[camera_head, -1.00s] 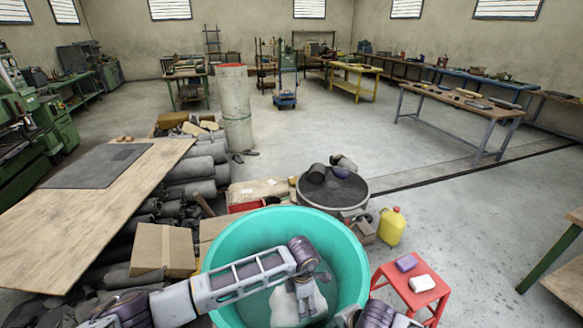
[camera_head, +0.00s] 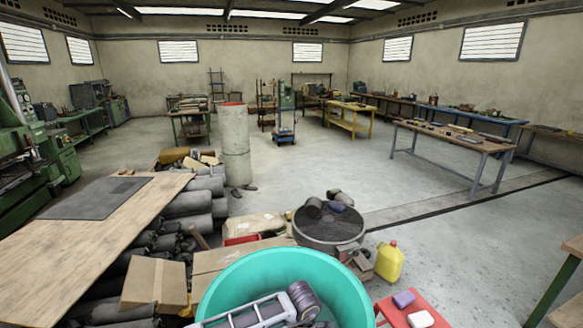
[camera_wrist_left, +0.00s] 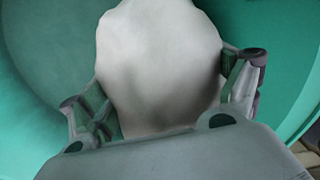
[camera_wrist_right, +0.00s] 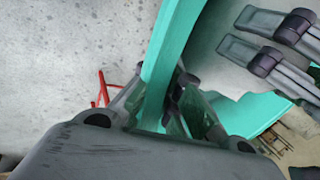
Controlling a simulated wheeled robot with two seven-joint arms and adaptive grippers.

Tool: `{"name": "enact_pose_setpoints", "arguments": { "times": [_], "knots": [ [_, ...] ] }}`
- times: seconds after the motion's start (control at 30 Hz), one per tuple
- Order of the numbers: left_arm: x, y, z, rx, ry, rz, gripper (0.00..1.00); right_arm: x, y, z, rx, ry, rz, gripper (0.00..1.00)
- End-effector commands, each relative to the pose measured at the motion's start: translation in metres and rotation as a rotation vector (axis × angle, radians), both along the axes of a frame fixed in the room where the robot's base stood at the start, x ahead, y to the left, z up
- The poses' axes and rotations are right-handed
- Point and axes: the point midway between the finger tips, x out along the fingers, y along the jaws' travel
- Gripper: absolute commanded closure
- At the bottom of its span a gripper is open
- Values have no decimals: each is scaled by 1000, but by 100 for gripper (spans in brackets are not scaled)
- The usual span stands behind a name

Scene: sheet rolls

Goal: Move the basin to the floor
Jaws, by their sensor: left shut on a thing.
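The basin, large and teal, stands at the bottom middle of the head view (camera_head: 255,275), its near part cut off. Its inner wall fills the sides of the left wrist view (camera_wrist_left: 275,60). My left arm reaches over it. My left gripper (camera_wrist_left: 165,85) is inside the basin, shut on a pale, rounded lump (camera_wrist_left: 155,50) with one finger on each side. In the right wrist view, the basin's rim (camera_wrist_right: 175,45) runs between the fingers of my right gripper (camera_wrist_right: 172,95); whether they press on it is unclear.
A red stool (camera_head: 420,310) with two soap-like blocks stands right of the basin, near a yellow jug (camera_head: 390,262). A round dark tub (camera_head: 328,235) and cardboard boxes (camera_head: 155,283) lie beyond. A wooden board (camera_head: 75,250) is at left. Open concrete floor (camera_head: 310,160) lies farther back.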

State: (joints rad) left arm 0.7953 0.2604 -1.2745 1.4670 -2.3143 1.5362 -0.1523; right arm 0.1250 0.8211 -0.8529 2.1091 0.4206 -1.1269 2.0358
Motion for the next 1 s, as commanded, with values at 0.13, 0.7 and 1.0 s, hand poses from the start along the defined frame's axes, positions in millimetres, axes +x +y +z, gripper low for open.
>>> {"name": "enact_pose_setpoints", "arguments": {
  "times": [0.13, 0.7, 1.0],
  "knots": [
    [2, 1, -5, 0, -4, 2, 60, -1, 0, -6, 0, 1, 0, 100],
    [2, 1, -28, 0, -4, 2, 60, -1, 0, -29, 0, 1, 0, 100],
    [2, 0, -40, 0, -4, 2, 60, -1, 0, -42, 0, 1, 0, 100]
  ]
}}
